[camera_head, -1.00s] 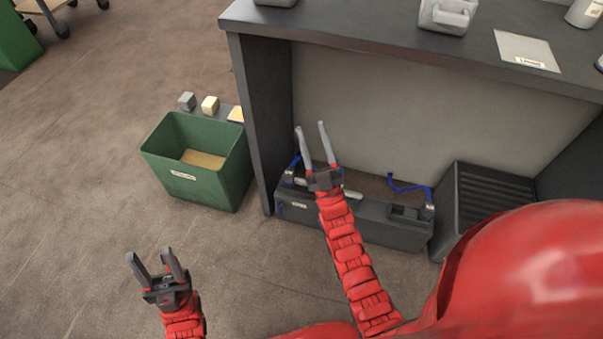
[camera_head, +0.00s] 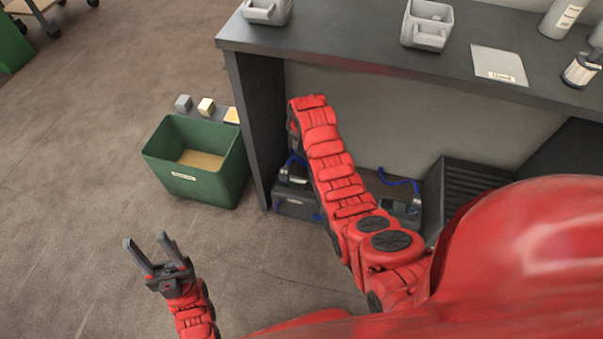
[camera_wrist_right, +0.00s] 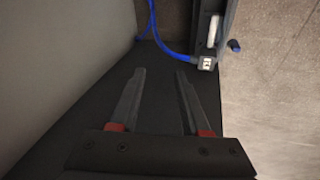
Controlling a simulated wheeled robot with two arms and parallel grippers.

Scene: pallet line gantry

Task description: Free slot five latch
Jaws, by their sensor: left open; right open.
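A long dark unit (camera_head: 297,205) lies on the floor under the bench, with a blue cord (camera_head: 398,183) at its right end and another at its left. My right arm covers its middle. The right wrist view shows a dark fitting (camera_wrist_right: 203,45) with a pale bar, a small label and a blue cord (camera_wrist_right: 168,49). I cannot tell which part is the slot five latch. My right gripper (camera_wrist_right: 160,72) is open and empty, left of and apart from the fitting; in the head view it is hidden. My left gripper (camera_head: 144,240) is open and empty above the floor.
The dark bench (camera_head: 330,52) overhangs the unit, with its side panel (camera_head: 254,130) at left. A green bin (camera_head: 212,182) stands left of it. A ribbed black box (camera_head: 466,186) sits right of the unit. Grey containers (camera_head: 428,22) stand on the bench.

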